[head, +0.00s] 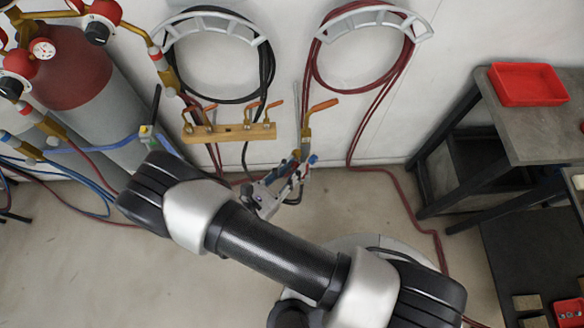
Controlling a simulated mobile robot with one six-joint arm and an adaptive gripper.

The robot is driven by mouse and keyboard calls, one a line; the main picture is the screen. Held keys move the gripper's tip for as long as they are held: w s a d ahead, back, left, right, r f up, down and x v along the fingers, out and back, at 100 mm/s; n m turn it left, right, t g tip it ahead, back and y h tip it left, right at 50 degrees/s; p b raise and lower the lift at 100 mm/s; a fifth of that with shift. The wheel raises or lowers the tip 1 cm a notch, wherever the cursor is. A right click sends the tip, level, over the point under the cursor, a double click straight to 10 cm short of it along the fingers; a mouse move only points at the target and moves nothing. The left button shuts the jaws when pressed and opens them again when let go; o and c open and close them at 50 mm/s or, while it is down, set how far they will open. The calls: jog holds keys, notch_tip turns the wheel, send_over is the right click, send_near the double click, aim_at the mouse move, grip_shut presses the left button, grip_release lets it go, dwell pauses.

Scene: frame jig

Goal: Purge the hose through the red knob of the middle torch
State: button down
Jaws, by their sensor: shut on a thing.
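My gripper (290,170) reaches up and right from the arm's wrist, in front of the wall just below the clamp bar. It is shut on a torch (305,145), at the end with small red and blue parts.
Black hose (269,75) and red hose (410,55) hang on grey wall brackets. A red-topped gas cylinder (72,65) with gauges stands at left. A dark workbench (545,130) with a red tray (527,84) is at right. Red hose runs along the floor.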

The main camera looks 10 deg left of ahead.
jog(key=shift+n, duration=0.5)
jog(key=c, duration=1.4)
grip_release()
jog(key=v, duration=1.2)
